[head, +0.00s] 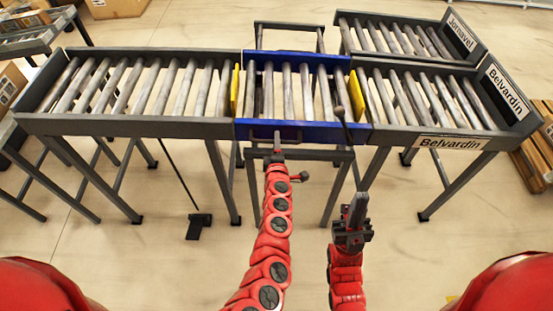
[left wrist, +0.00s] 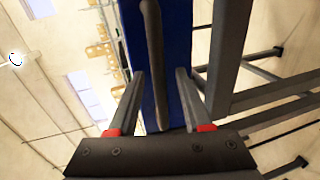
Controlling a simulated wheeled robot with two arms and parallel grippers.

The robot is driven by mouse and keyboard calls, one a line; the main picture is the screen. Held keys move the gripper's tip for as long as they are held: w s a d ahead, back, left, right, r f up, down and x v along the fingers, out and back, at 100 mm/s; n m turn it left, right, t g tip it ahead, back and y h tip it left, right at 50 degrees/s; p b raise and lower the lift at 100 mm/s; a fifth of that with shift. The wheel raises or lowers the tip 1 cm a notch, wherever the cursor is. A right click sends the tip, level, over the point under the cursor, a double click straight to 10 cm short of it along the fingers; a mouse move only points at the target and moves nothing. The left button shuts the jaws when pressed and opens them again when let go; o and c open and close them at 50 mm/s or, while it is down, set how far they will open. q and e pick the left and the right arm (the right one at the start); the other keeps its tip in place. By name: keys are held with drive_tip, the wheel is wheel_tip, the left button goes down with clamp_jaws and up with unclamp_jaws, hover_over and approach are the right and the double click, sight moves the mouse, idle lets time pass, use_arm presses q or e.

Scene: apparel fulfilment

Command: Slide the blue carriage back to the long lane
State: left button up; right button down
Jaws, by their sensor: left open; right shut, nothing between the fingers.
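The blue carriage (head: 310,133) carries rollers and sits between the left roller lane (head: 130,126) and the right lane labelled Belvardin (head: 400,138), in line with both. A yellow plate stands at its left end (head: 236,90) and another at its right end (head: 356,96). My left gripper (head: 277,139) is at the carriage's front face, by its handle. In the left wrist view my left gripper (left wrist: 160,75) is open, its fingers on either side of the dark handle bar (left wrist: 152,60). My right gripper (head: 357,208) is shut and empty, in front of the carriage's right part.
A grey frame (head: 290,25) extends behind the carriage. A dark lever (head: 341,115) stands at the carriage's right front. A black pedal (head: 199,226) is on the floor at left. Boxes stand at the edges.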

use_arm(q)
drive_tip(key=b+v, duration=0.1)
drive_tip(key=v, duration=1.6)
drive_tip(key=shift+a, duration=0.1)
